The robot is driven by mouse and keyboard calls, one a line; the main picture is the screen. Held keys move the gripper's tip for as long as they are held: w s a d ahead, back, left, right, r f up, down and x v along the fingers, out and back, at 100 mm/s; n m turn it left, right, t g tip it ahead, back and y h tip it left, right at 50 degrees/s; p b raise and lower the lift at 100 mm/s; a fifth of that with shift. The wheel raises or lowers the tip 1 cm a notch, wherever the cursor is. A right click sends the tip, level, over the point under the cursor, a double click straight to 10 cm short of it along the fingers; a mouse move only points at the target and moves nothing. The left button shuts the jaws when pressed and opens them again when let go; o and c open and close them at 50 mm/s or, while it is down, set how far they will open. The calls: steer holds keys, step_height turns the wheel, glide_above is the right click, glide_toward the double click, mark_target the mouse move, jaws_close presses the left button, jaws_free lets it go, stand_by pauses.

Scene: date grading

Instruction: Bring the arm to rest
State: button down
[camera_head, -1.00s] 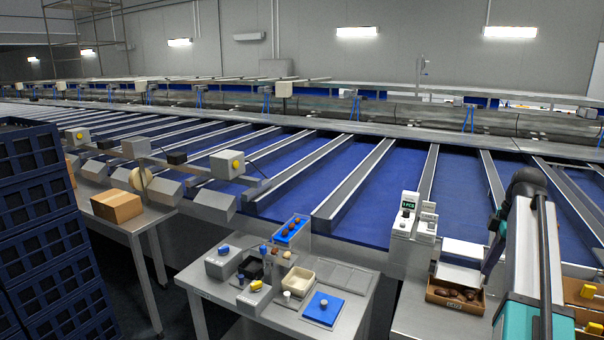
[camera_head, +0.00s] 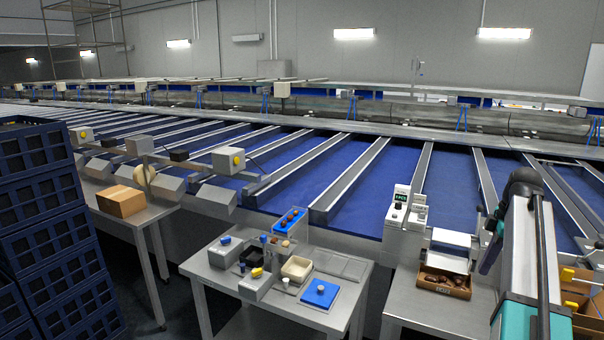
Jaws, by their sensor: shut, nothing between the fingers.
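My arm shows at the right edge, with a white and teal link (camera_head: 518,260) and a dark joint (camera_head: 525,182) at its top. A dark part of the arm angles down on the left of that link, in front of the blue conveyor. My gripper's fingers cannot be made out in this view. No object is seen being carried by the arm.
An open carton of dates (camera_head: 445,281) sits on the right bench, below my arm, near a display unit (camera_head: 400,203). A small grading table (camera_head: 220,309) holds trays and devices. Stacked blue crates (camera_head: 45,215) stand left. Sorting lanes fill the middle.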

steer(key=s+a+f+n+g+b, duration=0.1)
steer(key=a+f, duration=0.5)
steer(key=f, duration=0.4)
steer(key=a+f+g+y+b, duration=0.15)
steer(key=a+f, duration=0.35)
steer(key=f, duration=0.5)
steer(key=s+a+f+n+g+b, duration=0.1)
steer(key=a+f+g, duration=0.1)
steer(key=a+f, duration=0.6)
steer(key=s+a+f+g+b, duration=0.1)
steer(key=s+a+f, duration=0.25)
steer(key=f, duration=0.35)
steer(key=s+a+f+g+b, duration=0.1)
steer(key=s+a+f, duration=0.1)
steer(key=s+f, duration=0.35)
steer(key=s+a+f+b, duration=0.1)
steer(key=s+a+f, duration=0.1)
steer(key=f, duration=0.6)
steer(key=s+a+f+m+h+b, duration=0.1)
steer(key=s+a+f+m, duration=0.2)
steer(key=s+f+m, duration=0.4)
steer(key=s+a+f+m+h+b, duration=0.1)
steer(key=s+a+f+m+h, duration=0.1)
steer(key=s+f+m, duration=0.5)
steer(key=s+a+f, duration=0.1)
steer(key=s+f, duration=0.4)
steer(key=s, duration=0.5)
steer(key=shift+f+m, duration=0.4)
